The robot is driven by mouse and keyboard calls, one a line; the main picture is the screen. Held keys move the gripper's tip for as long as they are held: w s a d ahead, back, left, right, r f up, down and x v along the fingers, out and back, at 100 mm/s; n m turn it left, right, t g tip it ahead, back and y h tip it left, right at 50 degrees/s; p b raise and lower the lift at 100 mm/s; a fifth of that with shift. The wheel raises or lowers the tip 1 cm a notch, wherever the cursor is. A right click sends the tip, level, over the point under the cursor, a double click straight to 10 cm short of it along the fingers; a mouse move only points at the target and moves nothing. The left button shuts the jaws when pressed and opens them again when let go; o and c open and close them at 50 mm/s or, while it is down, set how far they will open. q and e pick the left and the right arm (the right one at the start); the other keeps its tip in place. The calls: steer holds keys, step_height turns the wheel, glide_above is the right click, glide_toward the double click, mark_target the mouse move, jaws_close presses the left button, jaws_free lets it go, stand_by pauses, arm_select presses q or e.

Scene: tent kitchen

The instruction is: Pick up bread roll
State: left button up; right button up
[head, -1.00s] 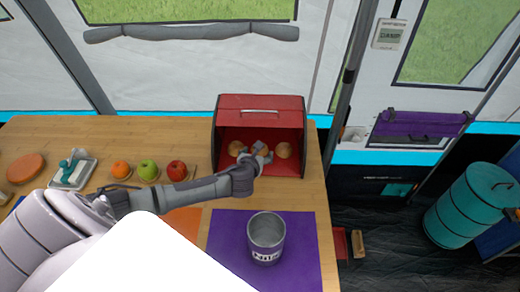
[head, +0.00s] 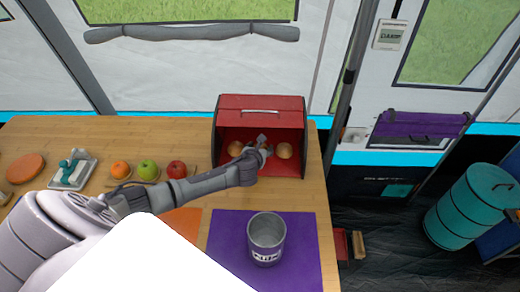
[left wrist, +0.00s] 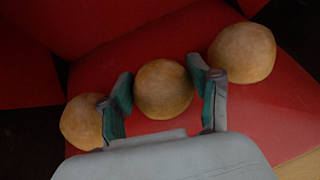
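Three round brown bread rolls sit in a row in the open red bread box (head: 260,103). The left roll (head: 235,148) and the right roll (head: 284,151) show in the head view; my gripper mostly hides the middle one there. My left gripper (head: 265,146) reaches into the box at the middle roll. In the left wrist view its fingers (left wrist: 163,92) stand on both sides of the middle roll (left wrist: 164,89), close to it, with a thin gap at the right finger. The left finger overlaps the edge of the left roll (left wrist: 80,122). My right gripper is not in view.
The right roll (left wrist: 242,53) lies close beside the right finger. The box walls and roof surround the gripper. A metal canister (head: 266,238) stands on a purple mat (head: 228,228) in front. An apple (head: 177,170) and other fruit are left of the box.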

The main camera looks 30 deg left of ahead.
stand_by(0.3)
arm_select(q)
step_height(320, 180, up, 4)
steer(key=shift+r+p, duration=0.15)
steer(key=shift+p, duration=0.25)
steer(key=s+d+r, duration=0.6)
steer(key=d, duration=0.4)
steer(key=shift+r, duration=0.35)
steer(key=shift+d, duration=0.1)
